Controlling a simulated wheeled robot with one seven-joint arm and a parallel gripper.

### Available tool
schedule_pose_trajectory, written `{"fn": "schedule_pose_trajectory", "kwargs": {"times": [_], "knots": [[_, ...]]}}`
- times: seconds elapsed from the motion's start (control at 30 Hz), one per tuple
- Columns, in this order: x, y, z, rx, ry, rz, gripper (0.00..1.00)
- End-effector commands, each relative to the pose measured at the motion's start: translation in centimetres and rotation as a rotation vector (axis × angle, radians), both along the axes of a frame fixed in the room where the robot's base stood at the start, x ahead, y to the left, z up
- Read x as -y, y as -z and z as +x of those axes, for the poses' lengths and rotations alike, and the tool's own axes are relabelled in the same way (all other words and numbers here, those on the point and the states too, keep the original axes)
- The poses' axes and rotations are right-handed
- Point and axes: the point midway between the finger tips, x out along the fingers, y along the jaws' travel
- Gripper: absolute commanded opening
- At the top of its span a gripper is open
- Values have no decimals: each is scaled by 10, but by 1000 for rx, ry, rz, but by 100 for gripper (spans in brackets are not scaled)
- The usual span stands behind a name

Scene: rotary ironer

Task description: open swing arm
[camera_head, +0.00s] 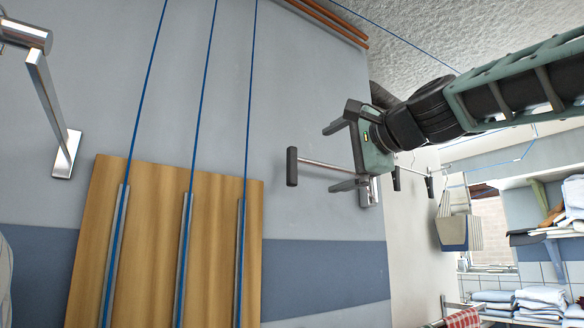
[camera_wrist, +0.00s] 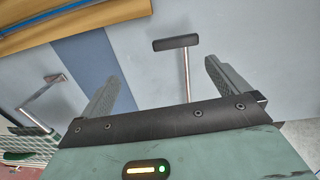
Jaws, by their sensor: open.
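A swing arm (camera_head: 322,164), a metal rod with a dark bar handle (camera_head: 291,167), reaches out from the grey wall and its plate (camera_head: 369,191). My gripper (camera_head: 333,157) is open and comes from the right, with its two fingers above and below the rod in the head view. The handle lies beyond the fingertips. In the wrist view the rod (camera_wrist: 186,72) and handle (camera_wrist: 175,42) show between the fingers, nearer the right one. My gripper (camera_wrist: 160,75) is not closed on the rod, and I cannot tell whether it touches it.
Another metal arm (camera_head: 48,88) is mounted on the wall at the left. A wooden board (camera_head: 170,240) with metal strips and blue cords stands left of the handle. Shelves with folded linen (camera_head: 540,297) are at the right. The wall below the handle is clear.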

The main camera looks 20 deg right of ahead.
Motion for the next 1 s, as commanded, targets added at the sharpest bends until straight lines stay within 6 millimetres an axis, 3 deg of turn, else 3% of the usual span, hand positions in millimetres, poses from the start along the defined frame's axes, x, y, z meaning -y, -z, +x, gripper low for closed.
{"fn": "schedule_pose_trajectory", "kwargs": {"times": [0.03,0.13,0.53,1.0], "knots": [[6,-13,-3,22,14,25,100],[10,-25,-4,37,23,52,100],[4,-30,24,33,28,54,100],[-29,-26,119,33,20,53,100]]}}
